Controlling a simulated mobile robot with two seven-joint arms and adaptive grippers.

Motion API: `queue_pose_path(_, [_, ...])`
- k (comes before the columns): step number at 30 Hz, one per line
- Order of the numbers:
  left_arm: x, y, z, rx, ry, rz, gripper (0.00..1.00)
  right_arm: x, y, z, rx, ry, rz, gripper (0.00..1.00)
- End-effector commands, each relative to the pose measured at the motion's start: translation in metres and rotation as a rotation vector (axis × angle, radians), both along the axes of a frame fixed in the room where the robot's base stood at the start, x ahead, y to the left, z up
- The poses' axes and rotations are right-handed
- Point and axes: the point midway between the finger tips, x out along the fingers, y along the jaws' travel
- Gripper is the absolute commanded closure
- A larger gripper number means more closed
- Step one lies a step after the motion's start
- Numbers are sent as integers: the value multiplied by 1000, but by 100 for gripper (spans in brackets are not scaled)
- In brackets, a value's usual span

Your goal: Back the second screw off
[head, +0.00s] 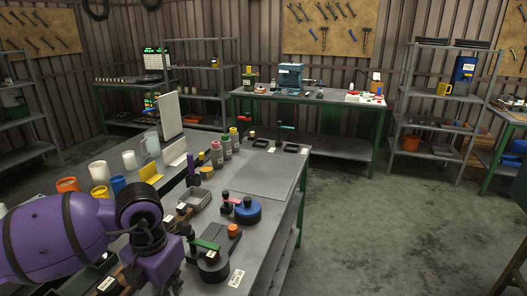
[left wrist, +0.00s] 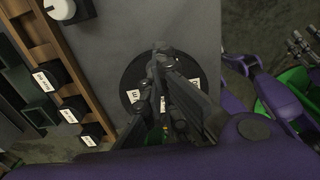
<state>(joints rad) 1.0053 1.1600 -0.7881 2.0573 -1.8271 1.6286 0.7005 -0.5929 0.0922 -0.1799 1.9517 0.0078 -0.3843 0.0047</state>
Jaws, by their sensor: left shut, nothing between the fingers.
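My left gripper (left wrist: 160,57) is shut and empty in the left wrist view. Its dark fingers are over a round black disc (left wrist: 131,82) with small white labels, one reading E. I cannot tell whether the fingertips touch it. A small green part (left wrist: 165,132) shows beside the fingers. I cannot make out a screw; the fingers cover much of the disc. In the head view my purple left arm reaches over the bench's near end and its fingertips are hidden. A black base with a green bar (head: 207,244) and an orange knob (head: 233,230) stands just right of it.
A wooden rack (left wrist: 32,52) with labelled black blocks runs along the left in the wrist view. A blue round part (head: 248,211), a grey tray (head: 195,198), and several bottles and cups stand on the bench. A flat grey plate area (head: 262,175) is clear farther back.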

Motion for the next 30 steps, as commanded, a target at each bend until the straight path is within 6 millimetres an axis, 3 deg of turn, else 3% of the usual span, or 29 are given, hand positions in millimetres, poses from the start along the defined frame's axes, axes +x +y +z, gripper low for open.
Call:
queue_pose_path(8, [-1,0,-27,1,7,-1,100,-9,1,-12,3,14,-16,60])
queue_pose_path(18, [-1,0,-66,0,5,-2,100,-6,-10,-23,-17,3,-20,60])
queue_pose_path(30, [-1,2,-72,5,3,0,100,-3,-9,-21,-18,-2,-12,60])
